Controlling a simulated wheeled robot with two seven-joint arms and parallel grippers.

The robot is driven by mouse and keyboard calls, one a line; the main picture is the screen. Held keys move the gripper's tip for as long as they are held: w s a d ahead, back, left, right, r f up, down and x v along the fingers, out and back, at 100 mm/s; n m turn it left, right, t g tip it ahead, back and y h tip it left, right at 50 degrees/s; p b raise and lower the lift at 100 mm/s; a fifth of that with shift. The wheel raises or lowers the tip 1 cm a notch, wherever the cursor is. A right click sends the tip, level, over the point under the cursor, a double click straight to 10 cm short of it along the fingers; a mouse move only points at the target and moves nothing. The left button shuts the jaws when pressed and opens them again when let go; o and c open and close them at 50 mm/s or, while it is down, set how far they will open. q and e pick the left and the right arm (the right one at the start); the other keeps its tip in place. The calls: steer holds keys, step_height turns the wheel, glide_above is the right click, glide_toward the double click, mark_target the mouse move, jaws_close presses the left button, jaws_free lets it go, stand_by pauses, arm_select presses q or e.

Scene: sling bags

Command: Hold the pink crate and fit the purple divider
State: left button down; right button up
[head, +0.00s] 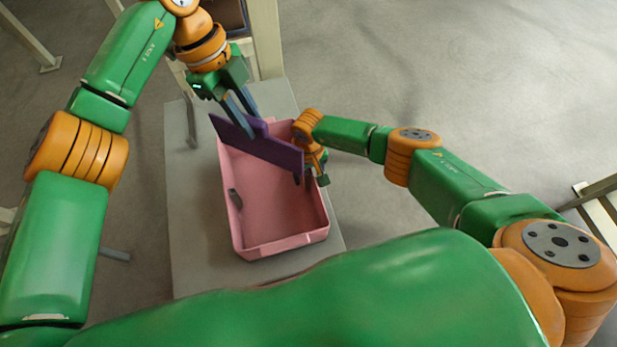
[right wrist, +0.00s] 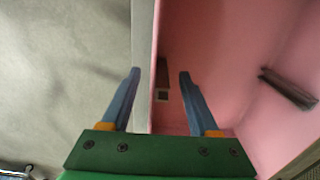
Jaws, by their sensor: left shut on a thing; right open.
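The pink crate (head: 270,247) stands open on a grey table and looks empty inside. Dark grey slotted pieces (head: 235,198) sit on its inner side walls; one shows in the right wrist view (right wrist: 288,88). My left gripper (head: 246,118) is shut on the purple divider (head: 265,148), at its upper side. The divider hangs slanted across the far part of the crate; I cannot tell whether it touches the walls. My right gripper (head: 321,176) is at the crate's right wall. In the right wrist view its open fingers (right wrist: 160,82) lie on either side of the wall's rim.
The grey table top (head: 190,245) is bare to the left of the crate, with only a narrow strip on the right. A pale upright post (head: 266,40) stands behind the table, near my left gripper. Open floor lies to the right.

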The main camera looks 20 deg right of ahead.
mark_target(308, 189)
step_height(308, 189, down, 3)
steer(key=shift+w+a+r, duration=0.15)
steer(key=shift+r, duration=0.05)
steer(key=shift+f, duration=0.85)
jaws_close()
stand_by(0.6)
jaws_free()
